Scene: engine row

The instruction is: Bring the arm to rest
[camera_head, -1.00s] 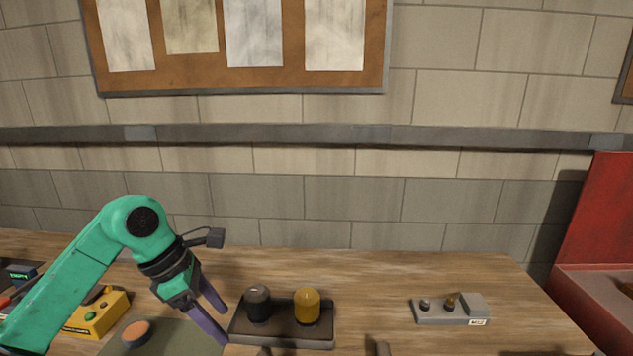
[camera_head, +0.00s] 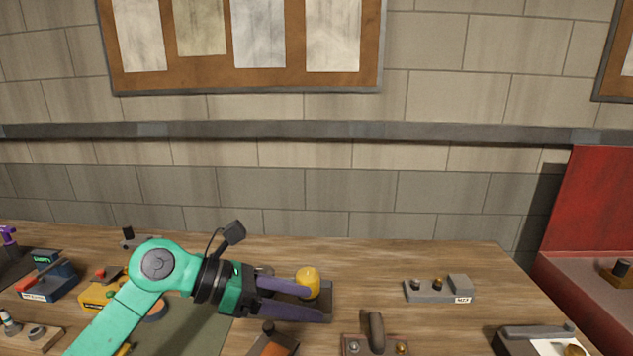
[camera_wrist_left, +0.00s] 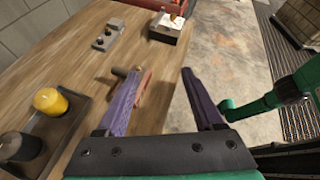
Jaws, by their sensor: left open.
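My left arm is green with a dark wrist and purple fingers. In the head view my left gripper (camera_head: 322,302) points right, in front of a dark tray (camera_head: 327,290) that holds a yellow knob-like part (camera_head: 308,281) and a dark part mostly hidden by the wrist. In the left wrist view the gripper (camera_wrist_left: 160,72) has its fingers wide apart with nothing held between them. The tray (camera_wrist_left: 75,124), the yellow part (camera_wrist_left: 50,102) and the dark part (camera_wrist_left: 20,146) show left of the fingers there. My right gripper is not clearly seen in either view.
A brown block with an upright handle (camera_head: 375,333) stands near the front. A grey labelled holder (camera_head: 439,290) lies to its right, with a dark box (camera_head: 543,341) farther right. Yellow and blue devices crowd the left. Bare wood lies behind the tray.

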